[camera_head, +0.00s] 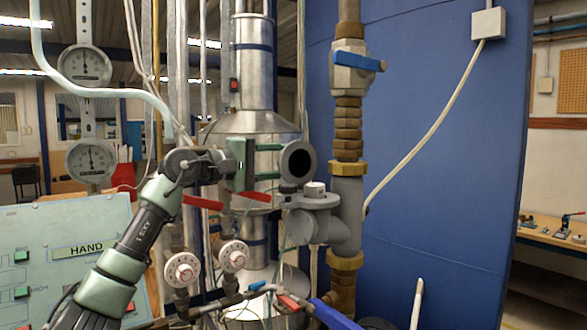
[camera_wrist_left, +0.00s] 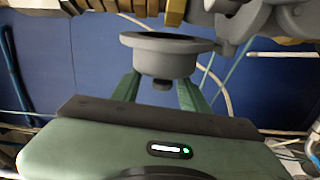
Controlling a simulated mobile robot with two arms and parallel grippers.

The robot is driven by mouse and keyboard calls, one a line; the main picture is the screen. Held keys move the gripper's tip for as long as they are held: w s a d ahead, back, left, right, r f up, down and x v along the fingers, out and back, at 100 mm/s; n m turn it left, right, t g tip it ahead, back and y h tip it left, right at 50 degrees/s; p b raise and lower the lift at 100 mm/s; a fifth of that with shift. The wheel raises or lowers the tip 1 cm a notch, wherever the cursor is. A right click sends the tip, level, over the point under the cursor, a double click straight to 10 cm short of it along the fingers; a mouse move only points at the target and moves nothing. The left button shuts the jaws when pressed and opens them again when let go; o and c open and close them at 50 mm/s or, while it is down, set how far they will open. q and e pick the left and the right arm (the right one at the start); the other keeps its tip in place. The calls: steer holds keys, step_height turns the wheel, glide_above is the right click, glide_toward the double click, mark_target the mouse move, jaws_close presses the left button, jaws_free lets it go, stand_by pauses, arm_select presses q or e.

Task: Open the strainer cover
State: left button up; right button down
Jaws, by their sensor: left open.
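The strainer cover (camera_head: 298,163) is a round grey cup with a dark hollow inside. It stands on edge beside the grey strainer body (camera_head: 318,226), its hollow facing the head camera. In the left wrist view the cover (camera_wrist_left: 165,50) sits ahead of the palm, rim away from it. My left gripper (camera_head: 281,162) is open, its two green fingers reaching to the cover's left side, one higher and one lower. In the wrist view the fingertips pass behind the cover, so I cannot tell whether they touch it. My right gripper is not in view.
A vertical pipe with brass fittings (camera_head: 347,130) and a blue-handled valve (camera_head: 354,66) rises at the strainer's right. Red handles (camera_head: 202,202), dials (camera_head: 182,269) and thin cables crowd the space below my gripper. A blue panel (camera_head: 440,180) stands behind.

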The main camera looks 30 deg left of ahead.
arm_select(q)
steer(key=v, duration=0.3)
steer(key=shift+s+b, duration=0.15)
steer(key=shift+b, duration=0.25)
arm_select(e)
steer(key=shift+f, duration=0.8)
arm_select(q)
steer(key=b+v, duration=0.3)
steer(key=v, duration=0.6)
steer(key=shift+b, duration=0.4)
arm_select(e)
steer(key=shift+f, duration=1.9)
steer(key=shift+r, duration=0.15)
arm_select(q)
steer(key=shift+f, duration=0.1)
